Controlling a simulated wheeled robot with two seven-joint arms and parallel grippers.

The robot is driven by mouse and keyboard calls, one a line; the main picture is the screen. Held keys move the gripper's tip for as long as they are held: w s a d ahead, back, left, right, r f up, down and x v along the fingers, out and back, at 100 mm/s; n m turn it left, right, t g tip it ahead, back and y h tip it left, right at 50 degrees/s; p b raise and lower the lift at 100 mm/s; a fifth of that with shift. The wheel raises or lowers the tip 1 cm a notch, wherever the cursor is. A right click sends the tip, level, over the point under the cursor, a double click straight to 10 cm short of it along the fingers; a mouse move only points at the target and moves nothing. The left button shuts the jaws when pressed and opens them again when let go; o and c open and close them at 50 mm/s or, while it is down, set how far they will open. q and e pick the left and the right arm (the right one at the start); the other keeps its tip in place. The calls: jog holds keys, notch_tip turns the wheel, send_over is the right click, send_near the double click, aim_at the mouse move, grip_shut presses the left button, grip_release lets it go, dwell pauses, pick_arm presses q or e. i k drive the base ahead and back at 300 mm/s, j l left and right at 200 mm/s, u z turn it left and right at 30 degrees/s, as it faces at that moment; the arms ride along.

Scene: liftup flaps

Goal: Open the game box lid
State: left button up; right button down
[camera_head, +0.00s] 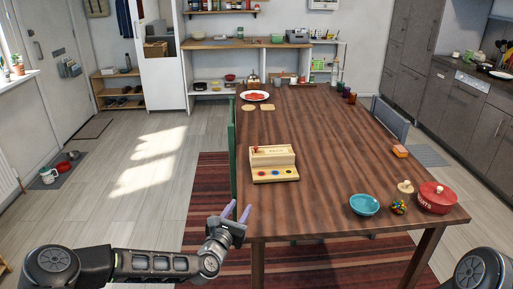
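A small light-wood game box (273,163) sits near the left edge of the wooden table. Its front ledge carries red, blue and other coloured round pieces. The raised back part, which seems to be the lid (272,153), looks shut, and a small brown peg stands at its left. My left gripper (236,210) is at the table's near left corner, in front of and below the box and apart from it. Its two purple fingers are spread with nothing between them. My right gripper is out of view; only part of my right arm shows at the bottom right.
A green chair (232,150) stands against the left edge. The table's middle is clear.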

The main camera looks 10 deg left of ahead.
aim_at(256, 151)
jog(key=i, duration=0.9)
